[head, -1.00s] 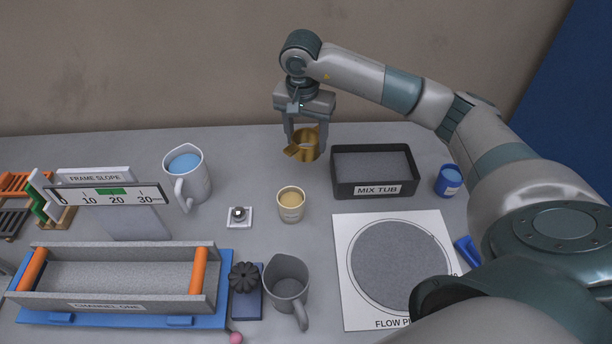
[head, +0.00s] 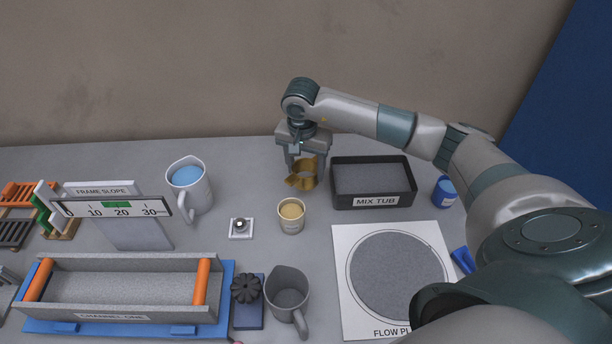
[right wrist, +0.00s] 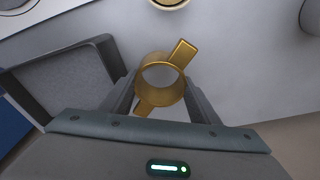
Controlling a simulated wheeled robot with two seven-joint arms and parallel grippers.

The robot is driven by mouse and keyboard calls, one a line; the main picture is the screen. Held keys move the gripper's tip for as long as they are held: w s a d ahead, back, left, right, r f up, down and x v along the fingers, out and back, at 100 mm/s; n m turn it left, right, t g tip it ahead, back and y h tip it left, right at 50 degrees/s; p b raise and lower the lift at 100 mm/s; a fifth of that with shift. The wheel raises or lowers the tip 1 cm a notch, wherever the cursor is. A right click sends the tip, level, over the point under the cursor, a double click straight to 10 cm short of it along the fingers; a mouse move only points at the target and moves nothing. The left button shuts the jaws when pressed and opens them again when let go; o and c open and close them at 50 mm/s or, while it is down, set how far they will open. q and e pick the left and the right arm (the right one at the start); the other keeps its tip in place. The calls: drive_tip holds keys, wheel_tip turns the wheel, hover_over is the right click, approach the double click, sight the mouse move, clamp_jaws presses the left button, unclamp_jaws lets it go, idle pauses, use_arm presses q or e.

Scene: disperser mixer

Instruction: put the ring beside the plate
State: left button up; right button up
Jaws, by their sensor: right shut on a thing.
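The ring (head: 302,174) is a brass-gold open cylinder with flat tabs. My right gripper (head: 305,168) is shut on it, at the back of the table, left of the mix tub. In the right wrist view the ring (right wrist: 162,80) sits between the two fingers (right wrist: 158,92), with one tab pointing up and right. I cannot tell whether the ring touches the table. The plate (head: 347,300) is a white square labelled as a flow plate, with a grey disc, at the front right; my arm covers its right corner. My left gripper is not in view.
The mix tub (head: 372,202) stands right of the ring. A small tan cup (head: 291,222) stands in front of it. A blue-lidded jar (head: 443,194), a jug of blue liquid (head: 203,193), a grey jug (head: 286,301) and a channel (head: 75,262) are around. Table between cup and plate is clear.

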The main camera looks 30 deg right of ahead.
drive_tip(key=shift+f, duration=0.1)
wheel_tip(320, 180, down, 2)
drive_tip(key=shift+f+p, duration=0.25)
drive_tip(key=shift+p, duration=0.45)
drive_tip(key=shift+f, duration=0.5)
drive_tip(key=shift+f, duration=0.15)
drive_tip(key=o, duration=1.3)
drive_tip(key=shift+c, duration=0.2)
